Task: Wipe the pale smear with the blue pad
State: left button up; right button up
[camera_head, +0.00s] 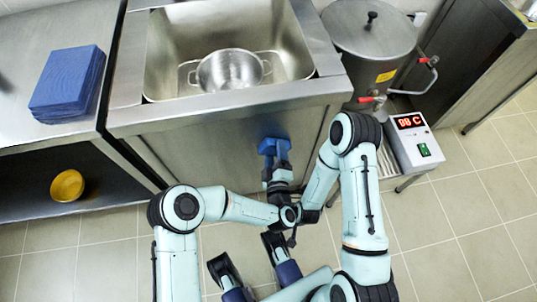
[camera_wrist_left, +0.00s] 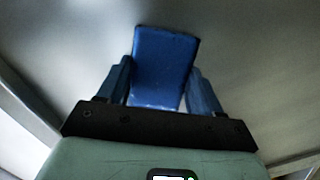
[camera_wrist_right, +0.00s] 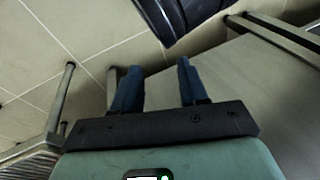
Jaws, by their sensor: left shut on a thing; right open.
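My left gripper (camera_head: 277,160) is shut on the blue pad (camera_head: 268,147), in front of the sink unit's grey front panel (camera_head: 215,135). In the left wrist view the pad (camera_wrist_left: 164,62) sits between the two fingers, with grey metal around it. I cannot tell whether the pad touches the panel. I cannot make out the pale smear in any view. My right gripper (camera_wrist_right: 153,85) is open and empty in the right wrist view, over floor tiles and beside metal legs. In the head view I cannot make out its fingers clearly.
A sink holds a colander (camera_head: 230,70). A blue stack (camera_head: 68,82) lies on the left counter, with a yellow bowl (camera_head: 67,186) on the shelf below. A lidded stockpot (camera_head: 365,40) with red-handled taps stands right, beside a control box (camera_head: 415,140) reading 98 C. Tiled floor is clear at right.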

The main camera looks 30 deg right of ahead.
pick_arm(q)
jog(key=shift+s+d+r, duration=0.15)
jog(key=shift+d, duration=0.65)
